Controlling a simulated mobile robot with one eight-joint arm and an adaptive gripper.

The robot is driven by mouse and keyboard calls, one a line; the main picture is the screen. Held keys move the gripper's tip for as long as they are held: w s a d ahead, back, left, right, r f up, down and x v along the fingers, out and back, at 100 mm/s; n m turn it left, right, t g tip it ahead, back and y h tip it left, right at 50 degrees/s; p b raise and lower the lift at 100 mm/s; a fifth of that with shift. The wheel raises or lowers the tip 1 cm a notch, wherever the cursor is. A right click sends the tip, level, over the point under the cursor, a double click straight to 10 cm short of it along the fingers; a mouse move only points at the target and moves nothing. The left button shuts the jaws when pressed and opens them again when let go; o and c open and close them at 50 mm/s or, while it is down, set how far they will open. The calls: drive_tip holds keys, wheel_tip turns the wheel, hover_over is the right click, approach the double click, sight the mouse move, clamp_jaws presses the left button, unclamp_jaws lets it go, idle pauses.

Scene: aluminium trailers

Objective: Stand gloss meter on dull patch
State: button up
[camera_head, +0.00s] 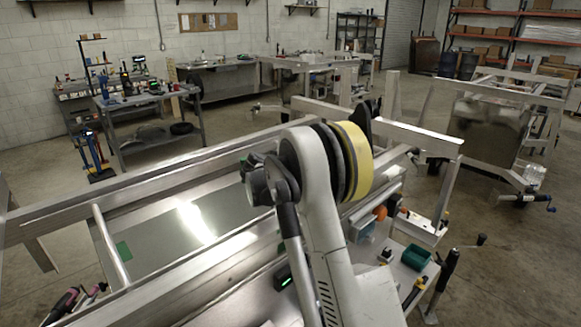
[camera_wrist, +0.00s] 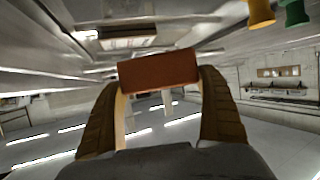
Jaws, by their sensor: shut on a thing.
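My gripper (camera_wrist: 163,84) shows in the wrist view, its two brown ridged fingers shut on a reddish-brown block (camera_wrist: 158,70). I cannot tell whether this block is the gloss meter. In the head view my arm hides the gripper and what it holds. A small dark box with a green light (camera_head: 283,278) sits on the bench below the trailer rail; it may also be a meter. I cannot make out a dull patch for certain.
Aluminium rails (camera_head: 150,180) border the panel. To the right, a bench holds a green tray (camera_head: 415,258), orange items (camera_head: 380,212) and clamps. Pink-and-black tools (camera_head: 62,304) lie at the lower left. Workbenches stand at the back, with open floor between.

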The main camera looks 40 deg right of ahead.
drive_tip(key=shift+w+f+b, duration=0.1)
drive_tip(key=shift+f+b, duration=1.55)
drive_tip(key=shift+f, duration=1.55)
drive_tip(key=shift+f+b, duration=0.4)
drive_tip(key=shift+f, duration=0.1)
drive_tip(key=o, duration=1.2)
drive_tip(key=shift+c, duration=0.2)
